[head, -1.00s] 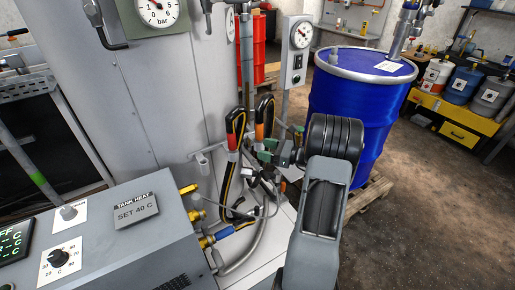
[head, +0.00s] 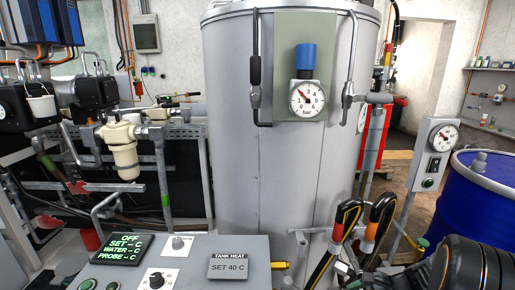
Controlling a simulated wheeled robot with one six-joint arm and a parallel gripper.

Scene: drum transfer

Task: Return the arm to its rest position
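My arm (head: 480,268) shows at the lower right corner as a dark ribbed joint, cut off by the picture's edges. My gripper is at the bottom edge to the left of that joint, near the black and orange hose loops. It is small, dark and partly cut off, so its fingers cannot be made out. No held object can be seen.
A grey tank (head: 270,170) with a pressure gauge (head: 308,98) stands in the middle. A control box (head: 185,265) is in front. Hose loops (head: 338,235), a gauge post (head: 432,155) and a blue drum (head: 478,205) are on the right. Pumps and pipework fill the left.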

